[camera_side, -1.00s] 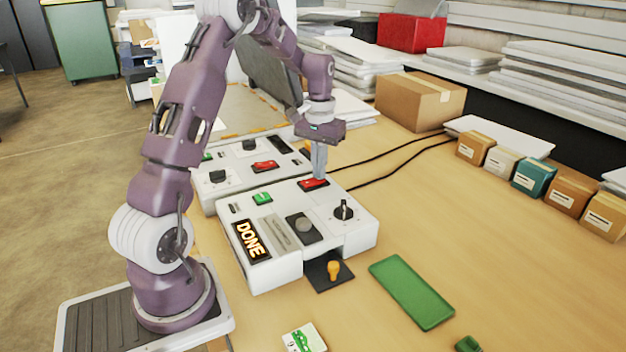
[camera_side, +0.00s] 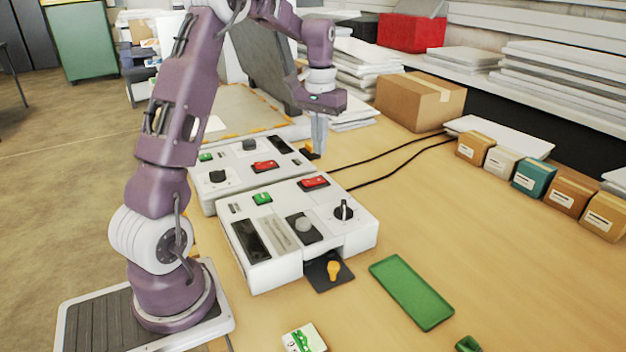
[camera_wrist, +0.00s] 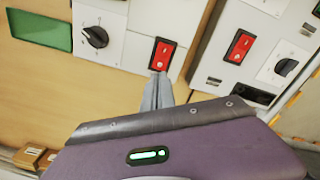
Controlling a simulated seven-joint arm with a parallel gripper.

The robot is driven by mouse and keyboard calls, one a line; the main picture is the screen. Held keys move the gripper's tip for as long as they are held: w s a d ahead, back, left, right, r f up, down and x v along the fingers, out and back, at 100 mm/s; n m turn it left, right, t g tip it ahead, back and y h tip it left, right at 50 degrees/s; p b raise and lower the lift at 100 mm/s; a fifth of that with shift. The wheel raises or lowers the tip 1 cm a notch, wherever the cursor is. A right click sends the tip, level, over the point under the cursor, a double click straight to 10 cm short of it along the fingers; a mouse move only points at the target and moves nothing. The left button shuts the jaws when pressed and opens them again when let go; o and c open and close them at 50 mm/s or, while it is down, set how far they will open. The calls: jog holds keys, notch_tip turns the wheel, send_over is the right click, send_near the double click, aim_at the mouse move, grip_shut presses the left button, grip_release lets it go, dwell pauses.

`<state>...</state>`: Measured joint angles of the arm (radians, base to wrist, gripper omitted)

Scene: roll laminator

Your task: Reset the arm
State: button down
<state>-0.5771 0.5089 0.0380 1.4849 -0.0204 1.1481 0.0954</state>
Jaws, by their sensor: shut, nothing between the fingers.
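My gripper (camera_side: 318,135) is shut and empty. It hangs above the back of the near laminator (camera_side: 262,284), higher than its red rocker switch (camera_side: 314,182) and apart from it. In the wrist view the shut fingertips (camera_wrist: 158,80) appear just below the red switch (camera_wrist: 162,54). The near laminator has a green button (camera_side: 262,198), a black dial (camera_side: 344,209), a grey knob (camera_side: 303,226) and a dark display (camera_side: 251,240). An orange-yellow knob (camera_side: 333,271) sits on a black plate at its front.
A second laminator (camera_side: 215,196) with its own red switch (camera_side: 265,166) stands behind. A green tray (camera_side: 411,291) lies right of the near machine. A cardboard box (camera_side: 420,100) and several small boxes (camera_side: 534,177) line the back. Black cables (camera_side: 395,158) cross the table. The table's right middle is clear.

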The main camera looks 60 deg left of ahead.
jog(key=s+d+r+m+t, duration=0.1)
jog(key=s+d+r, duration=0.3)
jog(key=d, duration=0.3)
jog(key=s+d+r+m+t, duration=0.1)
jog(key=s+d+r+m, duration=0.15)
jog(key=d+r, duration=0.35)
jog(key=s+d+f+m+t, duration=0.1)
jog(key=s+d, duration=0.5)
jog(key=s, duration=0.2)
jog(key=s+d+f+m+t, duration=0.1)
jog(key=s+d+f+t, duration=0.1)
jog(key=s+d, duration=0.3)
jog(key=s, duration=0.3)
jog(key=shift+s+d+t, duration=0.15)
jog(key=shift+d+t, duration=0.15)
jog(key=shift+d, duration=0.05)
jog(key=shift+m, duration=0.25)
